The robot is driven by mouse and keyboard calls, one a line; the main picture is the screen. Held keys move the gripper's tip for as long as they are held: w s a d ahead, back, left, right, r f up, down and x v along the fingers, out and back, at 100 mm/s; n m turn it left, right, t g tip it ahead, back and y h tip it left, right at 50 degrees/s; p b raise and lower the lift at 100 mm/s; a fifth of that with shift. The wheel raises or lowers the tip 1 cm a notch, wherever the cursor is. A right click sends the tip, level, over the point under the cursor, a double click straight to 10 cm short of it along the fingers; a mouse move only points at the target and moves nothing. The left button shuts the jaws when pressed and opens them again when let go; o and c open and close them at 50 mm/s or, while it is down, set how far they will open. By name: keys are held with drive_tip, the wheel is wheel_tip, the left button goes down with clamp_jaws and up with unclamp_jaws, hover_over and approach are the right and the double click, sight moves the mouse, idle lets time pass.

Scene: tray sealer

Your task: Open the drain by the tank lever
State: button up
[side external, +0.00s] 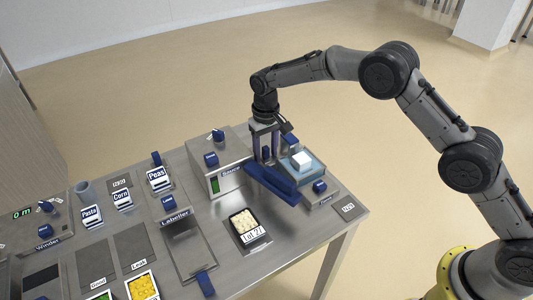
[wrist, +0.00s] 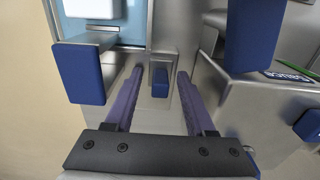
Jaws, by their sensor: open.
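The tank (side external: 307,174) is a grey box with a light blue top and a white block on it, at the right of the bench. It also shows at the upper left of the wrist view (wrist: 138,30). A small blue lever (wrist: 160,84) stands on a grey mount beside the tank; I take it to be the tank lever. My gripper (side external: 266,158) points down there. In the wrist view its purple fingers (wrist: 160,74) are open, one on each side of the blue lever, with gaps visible. Whether the drain is open cannot be seen.
The Sauce machine (side external: 208,160) stands left of my gripper, with a long blue bar (side external: 272,184) in front. A blue knob (side external: 320,186) is on the tank's front; another blue block (wrist: 78,72) is close in the wrist view. A filled tray (side external: 243,226) lies in front.

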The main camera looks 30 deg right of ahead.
drive_tip(key=shift+c, duration=0.2)
clamp_jaws()
drive_tip(key=shift+w, duration=1.55)
drive_tip(key=shift+o, duration=0.2)
unclamp_jaws()
drive_tip(key=shift+r, duration=0.1)
wheel_tip(320, 180, up, 7)
